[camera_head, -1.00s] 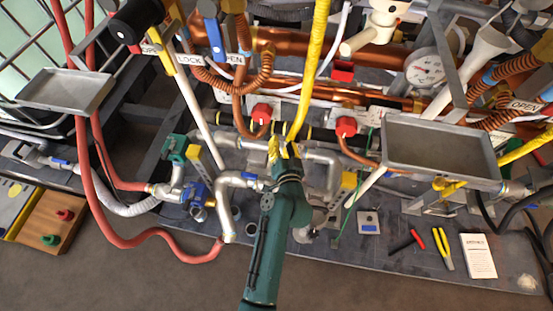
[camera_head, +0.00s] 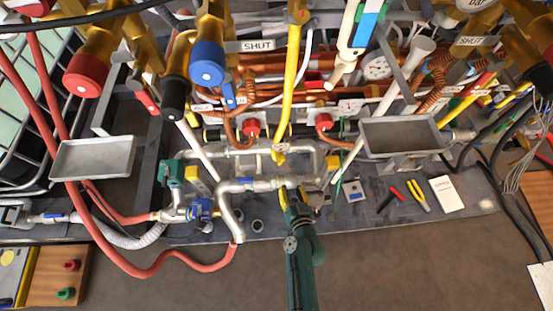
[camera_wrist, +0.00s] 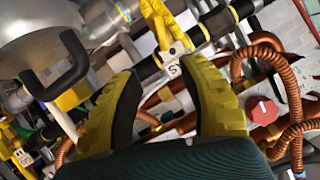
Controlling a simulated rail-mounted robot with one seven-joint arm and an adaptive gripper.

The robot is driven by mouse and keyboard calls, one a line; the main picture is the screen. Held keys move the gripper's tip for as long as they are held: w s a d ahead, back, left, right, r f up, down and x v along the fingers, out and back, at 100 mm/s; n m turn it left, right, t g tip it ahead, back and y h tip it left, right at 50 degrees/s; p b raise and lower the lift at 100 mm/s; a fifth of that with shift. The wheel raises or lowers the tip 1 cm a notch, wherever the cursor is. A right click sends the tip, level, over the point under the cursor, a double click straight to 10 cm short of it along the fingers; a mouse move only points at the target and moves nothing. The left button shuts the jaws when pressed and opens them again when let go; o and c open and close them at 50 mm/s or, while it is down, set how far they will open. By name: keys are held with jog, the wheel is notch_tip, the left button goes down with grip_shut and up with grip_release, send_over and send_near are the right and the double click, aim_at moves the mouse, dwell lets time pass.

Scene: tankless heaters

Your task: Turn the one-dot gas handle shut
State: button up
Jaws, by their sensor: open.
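A yellow gas pipe (camera_head: 290,80) comes down the middle of the head view and ends in a yellow fitting (camera_head: 279,152). In the wrist view a yellow valve part (camera_wrist: 160,22) stands ahead of the fingers, by a small white tag with an S. I cannot make out dots on it, so I cannot tell whether it is the one-dot handle. My gripper (camera_head: 294,192) is below and slightly right of the yellow fitting in the head view. In the wrist view its two yellow fingers (camera_wrist: 160,70) are spread, with nothing held between them.
Copper pipes and red knobs (camera_head: 251,128) crowd the area behind; another red knob (camera_wrist: 263,110) is right of the fingers. A grey tray (camera_head: 402,136) is at the right, another (camera_head: 92,158) at the left. Silver pipes (camera_head: 235,188) lie close beside my gripper.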

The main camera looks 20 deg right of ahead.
aim_at(282, 163)
jog(key=b+x, duration=0.7)
jog(key=x, duration=0.7)
jog(key=shift+w+a+f+b, duration=0.15)
jog(key=shift+w+f+b, duration=0.1)
jog(key=shift+f+b, duration=0.05)
jog(key=shift+w, duration=0.35)
jog(key=shift+r, duration=0.1)
jog(key=shift+c, duration=0.4)
jog(key=shift+s, duration=0.1)
grip_shut()
